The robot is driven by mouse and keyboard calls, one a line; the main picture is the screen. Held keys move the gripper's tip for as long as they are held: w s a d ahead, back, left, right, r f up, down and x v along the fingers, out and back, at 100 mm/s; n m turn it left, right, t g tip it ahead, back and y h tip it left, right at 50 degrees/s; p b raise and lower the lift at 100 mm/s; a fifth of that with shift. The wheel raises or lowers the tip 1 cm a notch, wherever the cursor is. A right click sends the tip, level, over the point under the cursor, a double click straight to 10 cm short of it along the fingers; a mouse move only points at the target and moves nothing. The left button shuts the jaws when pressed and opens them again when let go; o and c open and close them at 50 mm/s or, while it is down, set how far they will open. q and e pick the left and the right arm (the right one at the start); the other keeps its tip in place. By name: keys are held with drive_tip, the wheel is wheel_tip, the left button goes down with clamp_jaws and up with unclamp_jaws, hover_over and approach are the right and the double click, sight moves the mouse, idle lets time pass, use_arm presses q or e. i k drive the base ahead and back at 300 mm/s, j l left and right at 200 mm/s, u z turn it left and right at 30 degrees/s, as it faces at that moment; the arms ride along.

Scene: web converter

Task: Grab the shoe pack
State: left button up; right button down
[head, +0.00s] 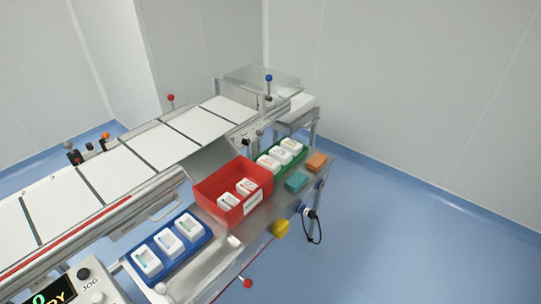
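Small white packs with markings lie in three containers on the side shelf in the head view. Several stand in a row in the blue tray (160,272), such as the front white pack (148,260). Two white packs (229,202) lie inside the red bin (207,203), which has a white label on its front. More white packs (268,163) stand in the green tray (291,164). The markings are too small to tell which pack is the shoe pack. Neither of my grippers is in view.
A conveyor with white panels (163,145) runs behind the shelf, with a clear cover at its far end. Teal (297,181), orange (316,162) and yellow (281,229) blocks are along the shelf's right side. A control panel (75,287) is front left. Open blue floor lies to the right.

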sight(272, 165)
drive_tip(key=i+l+u, duration=0.15)
drive_tip(key=i+l, duration=0.25)
drive_tip(key=i+l+u, duration=0.1)
drive_tip(key=i+l, duration=0.25)
drive_tip(key=l, duration=0.2)
